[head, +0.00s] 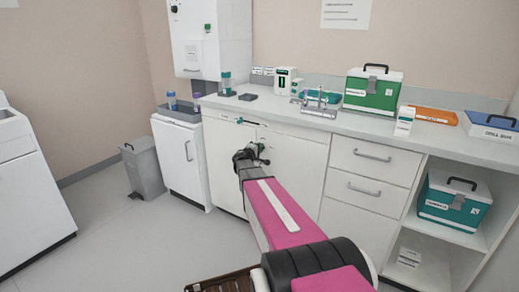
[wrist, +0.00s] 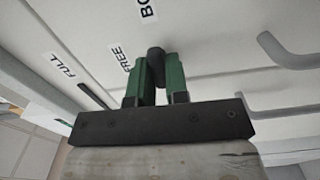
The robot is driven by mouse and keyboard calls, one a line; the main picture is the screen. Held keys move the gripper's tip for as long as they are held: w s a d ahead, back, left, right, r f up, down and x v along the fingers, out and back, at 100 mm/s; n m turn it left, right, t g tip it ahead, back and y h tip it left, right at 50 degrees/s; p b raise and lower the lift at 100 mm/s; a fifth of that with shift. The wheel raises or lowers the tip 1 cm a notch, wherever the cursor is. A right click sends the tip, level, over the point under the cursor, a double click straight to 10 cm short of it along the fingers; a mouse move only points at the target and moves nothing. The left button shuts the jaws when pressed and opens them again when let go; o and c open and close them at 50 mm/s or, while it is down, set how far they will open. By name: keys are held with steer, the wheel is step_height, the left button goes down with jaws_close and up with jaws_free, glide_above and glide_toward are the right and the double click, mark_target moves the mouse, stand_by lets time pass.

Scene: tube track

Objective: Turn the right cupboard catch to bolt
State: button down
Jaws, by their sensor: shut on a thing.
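The right cupboard catch shows in the wrist view as a dark rounded knob (wrist: 156,56) between the green fingers of my gripper (wrist: 157,75). The fingers are shut on it and hide most of its sides. On the white front near it are a "FREE" label (wrist: 120,58) and a label partly cut off by the top edge, reading "BO" (wrist: 148,10).
A dark bar (wrist: 92,97) sticks out left of my gripper in the wrist view. Grey drawer handles (head: 373,156) are to the right. Open floor lies at the left.

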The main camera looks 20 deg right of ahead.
steer(key=shift+n, duration=0.3)
steer(key=c, duration=1.1)
jaws_free()
steer(key=v, duration=1)
steer(key=shift+s+a, duration=0.25)
steer(key=shift+a, duration=0.1)
